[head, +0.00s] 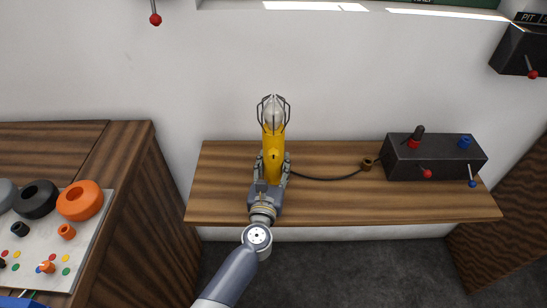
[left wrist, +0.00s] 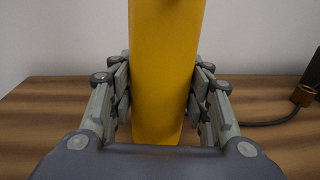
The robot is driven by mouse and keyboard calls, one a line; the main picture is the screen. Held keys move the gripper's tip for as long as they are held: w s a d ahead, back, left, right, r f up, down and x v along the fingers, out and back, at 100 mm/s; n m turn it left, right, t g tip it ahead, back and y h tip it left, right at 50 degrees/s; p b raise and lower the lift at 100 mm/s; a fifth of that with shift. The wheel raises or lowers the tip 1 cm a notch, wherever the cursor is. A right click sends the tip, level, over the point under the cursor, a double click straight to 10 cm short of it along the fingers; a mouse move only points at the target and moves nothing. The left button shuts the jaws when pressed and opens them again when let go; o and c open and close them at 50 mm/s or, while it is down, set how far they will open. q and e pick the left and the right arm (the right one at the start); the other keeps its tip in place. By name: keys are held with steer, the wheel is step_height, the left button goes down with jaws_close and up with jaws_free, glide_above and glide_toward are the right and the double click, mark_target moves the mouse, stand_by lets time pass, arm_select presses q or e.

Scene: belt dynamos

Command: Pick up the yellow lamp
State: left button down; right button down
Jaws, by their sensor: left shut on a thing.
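The yellow lamp (head: 273,145) stands upright over the wooden shelf, its bulb in a dark wire cage at the top. My left gripper (head: 272,168) is shut on the lower part of its yellow body. In the left wrist view the yellow lamp (left wrist: 165,70) fills the middle, with the fingers of my left gripper (left wrist: 162,100) pressed on both sides. Whether its base touches the shelf cannot be told. My right gripper is not in view.
The wooden shelf (head: 330,205) is mostly clear. A dark cable (head: 325,179) runs from near the lamp to a brass plug (head: 367,165) beside a black control box (head: 433,160) with red and blue levers.

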arm_select(q)
steer(key=shift+r+p, duration=0.35)
steer(key=shift+r, duration=0.6)
steer(key=s+r, duration=0.3)
steer(key=s, duration=1.3)
steer(key=shift+b, duration=0.3)
steer(key=shift+r, duration=0.1)
